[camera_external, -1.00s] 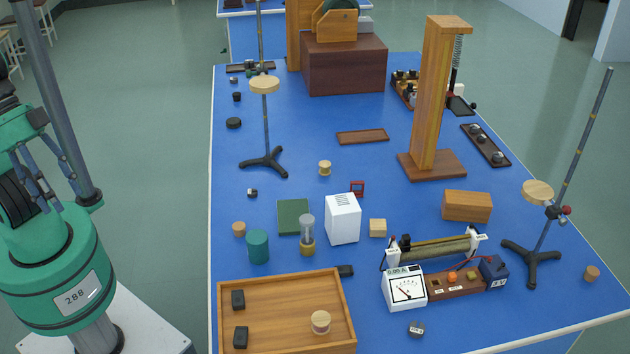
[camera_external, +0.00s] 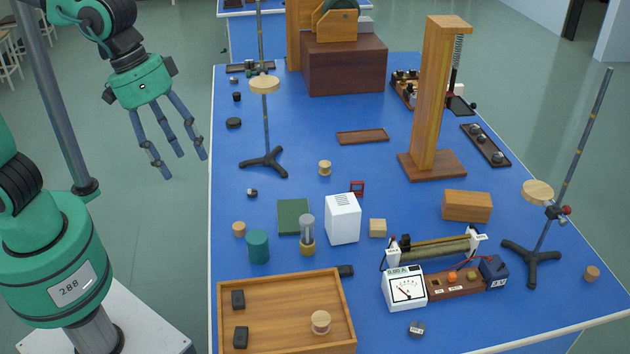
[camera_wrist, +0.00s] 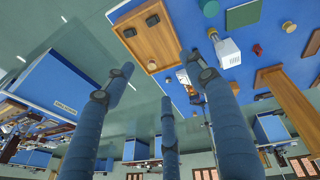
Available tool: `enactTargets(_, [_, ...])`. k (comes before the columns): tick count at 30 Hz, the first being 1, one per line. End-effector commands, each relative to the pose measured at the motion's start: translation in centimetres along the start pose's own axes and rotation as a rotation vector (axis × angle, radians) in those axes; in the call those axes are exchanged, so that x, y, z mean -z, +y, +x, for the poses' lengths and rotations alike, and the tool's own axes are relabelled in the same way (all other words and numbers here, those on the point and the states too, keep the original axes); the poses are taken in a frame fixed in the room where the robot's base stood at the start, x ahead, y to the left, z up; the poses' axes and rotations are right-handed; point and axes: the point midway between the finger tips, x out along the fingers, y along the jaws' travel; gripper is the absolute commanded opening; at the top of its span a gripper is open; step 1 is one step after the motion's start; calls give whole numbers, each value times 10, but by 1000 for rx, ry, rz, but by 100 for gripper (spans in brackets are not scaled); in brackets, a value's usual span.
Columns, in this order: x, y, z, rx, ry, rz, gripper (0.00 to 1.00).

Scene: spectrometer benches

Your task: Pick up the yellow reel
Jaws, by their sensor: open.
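A small yellow reel (camera_external: 325,168) stands upright on the blue table, behind the white box and to the right of the tripod stand. A second, paler reel (camera_external: 320,322) stands in the wooden tray at the front. My gripper (camera_external: 180,155) hangs left of the table, past its edge, with its three fingers spread, pointing down and empty. It is well apart from both reels. In the wrist view my fingers (camera_wrist: 168,100) are spread with nothing between them. A small yellowish thing (camera_wrist: 289,26) shows there, but I cannot tell if it is the reel.
The tripod stand (camera_external: 266,130) with a wooden disc rises near the reel. A white box (camera_external: 342,219), a red frame (camera_external: 357,188) and a green plate (camera_external: 293,217) stand in front. A tall wooden spring stand (camera_external: 434,100) is to the right. Blue surface around the reel is clear.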

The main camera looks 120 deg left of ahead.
Motion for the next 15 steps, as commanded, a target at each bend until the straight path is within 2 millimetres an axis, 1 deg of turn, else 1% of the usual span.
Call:
enactTargets(1, [17,-1,4,12,-4,-47,56])
enactTargets(8, [86,-9,28,54,-12,-268,56])
enactTargets(15, [156,-30,59,97,-16,-498,56])
